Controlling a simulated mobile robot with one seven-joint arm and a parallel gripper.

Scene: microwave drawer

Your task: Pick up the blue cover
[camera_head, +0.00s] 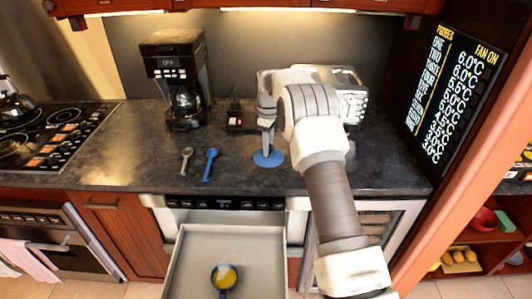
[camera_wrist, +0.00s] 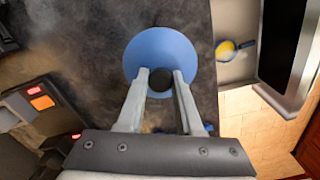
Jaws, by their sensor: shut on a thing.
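The blue cover (camera_head: 263,160) is a round flat disc with a dark knob at its centre. In the head view it is at the counter, right of the spoons; I cannot tell whether it touches the counter. In the wrist view the cover (camera_wrist: 160,45) lies beyond my fingertips. My gripper (camera_wrist: 160,77) is shut on its dark knob, one finger on each side. In the head view my gripper (camera_head: 267,143) points down onto the cover from above, and its fingers partly hide the knob.
An open drawer (camera_head: 180,270) below the counter holds a pan (camera_head: 224,278) with yellow contents. A grey spoon (camera_head: 186,160) and a blue spoon (camera_head: 210,164) lie left of the cover. A coffee maker (camera_head: 176,75) and a toaster (camera_head: 352,106) stand behind. The front counter is mostly clear.

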